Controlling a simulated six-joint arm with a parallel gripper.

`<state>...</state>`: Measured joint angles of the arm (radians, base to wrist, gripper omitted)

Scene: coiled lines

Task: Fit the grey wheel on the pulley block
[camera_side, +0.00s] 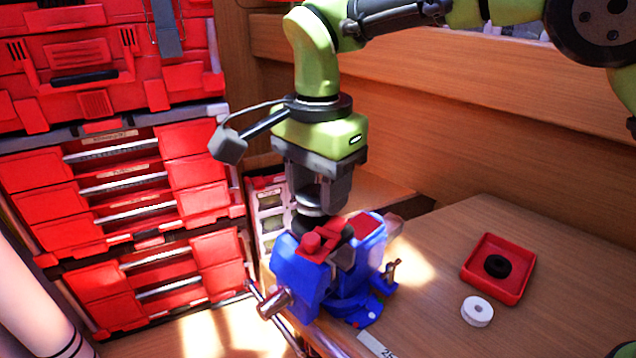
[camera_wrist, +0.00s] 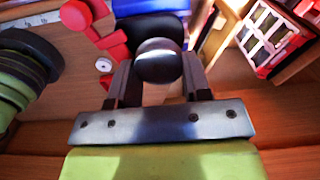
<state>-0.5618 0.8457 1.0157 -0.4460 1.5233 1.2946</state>
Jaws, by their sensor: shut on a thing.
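My gripper (camera_side: 318,203) is shut on the grey wheel (camera_side: 312,211), just above the vise. In the wrist view the wheel (camera_wrist: 158,62) shows as a rounded dark grey disc between the two fingers. The red pulley block (camera_side: 318,243) is clamped in a blue bench vise (camera_side: 296,276), with a red knob-like part on its near side. The wheel is behind and beside the block in the side view; whether they touch cannot be told. Red parts of the block (camera_wrist: 115,45) also show beyond the fingers in the wrist view.
A red tray (camera_side: 523,285) holding a black wheel (camera_side: 497,265) stands on the bench at right. A white wheel (camera_side: 477,311) lies in front of it. Red drawers (camera_side: 120,190) and a small-parts rack (camera_side: 268,213) stand at left. The bench's right side is mostly clear.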

